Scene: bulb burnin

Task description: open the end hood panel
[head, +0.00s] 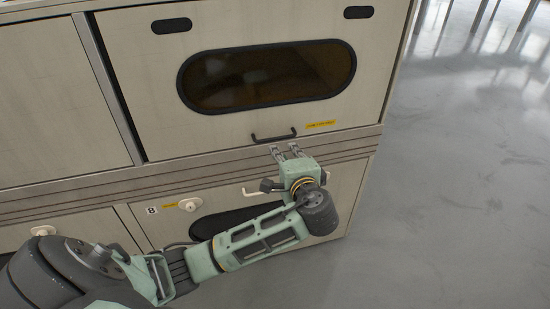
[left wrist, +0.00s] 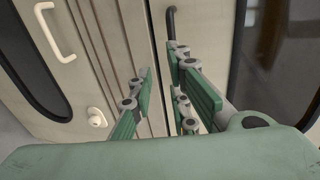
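The end hood panel (head: 150,98) is a cream upper panel with a dark oval window and looks closed. Its black bar handle (head: 273,137) is at its lower edge, beside a yellow label. My left gripper (head: 286,152) is just below this handle, fingers pointing at the panel. In the left wrist view the gripper (left wrist: 165,92) has its two green fingers apart with nothing between them. The black handle (left wrist: 171,22) shows beyond the fingertips, nearer the right finger; contact cannot be seen. My right gripper is not in view.
Below is a lower panel with a white handle (head: 257,191), a round white knob (head: 190,205) and a label "8". A ribbed strip (head: 100,190) separates the rows. Another cream panel (head: 50,105) is at left. Open grey floor (head: 450,180) lies to the right.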

